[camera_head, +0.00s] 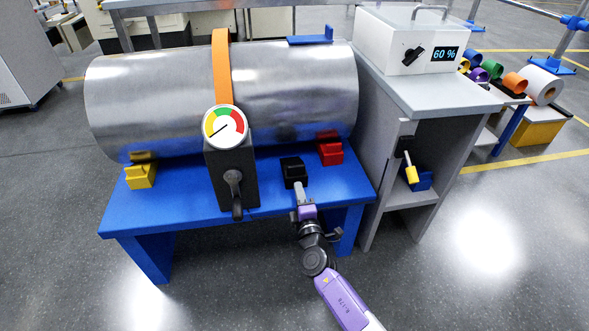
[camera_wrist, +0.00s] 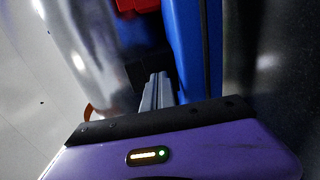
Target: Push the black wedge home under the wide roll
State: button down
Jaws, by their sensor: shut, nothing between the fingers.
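The wide roll (camera_head: 290,80) is a large shiny metal cylinder lying across a blue bench (camera_head: 270,192). It also shows in the wrist view (camera_wrist: 98,60). The black wedge (camera_head: 293,170) sits on the bench at the roll's front, between the gauge and a red wedge. In the wrist view the black wedge (camera_wrist: 140,74) is dark and partly hidden behind my fingers. My gripper (camera_head: 299,187) is shut and empty, its fingertips close against the near side of the black wedge. I cannot tell whether they touch, nor whether the wedge touches the roll.
A red wedge (camera_head: 330,149) stands right of the black one, and a yellow wedge (camera_head: 141,176) at the left. An orange strap (camera_head: 221,75) runs over the roll to a dial gauge (camera_head: 225,126) on a dark box with a handle. A grey cabinet (camera_head: 425,95) stands right.

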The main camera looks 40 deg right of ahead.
jog(key=shift+b+x, duration=0.75)
jog(key=shift+x, duration=1.3)
jog(key=shift+s, duration=0.1)
dwell(0.4)
jog(key=shift+v, duration=1.9)
jog(key=shift+a, duration=0.1)
jog(key=v, duration=0.7)
jog(key=shift+s+a, duration=0.2)
jog(key=shift+s, duration=0.1)
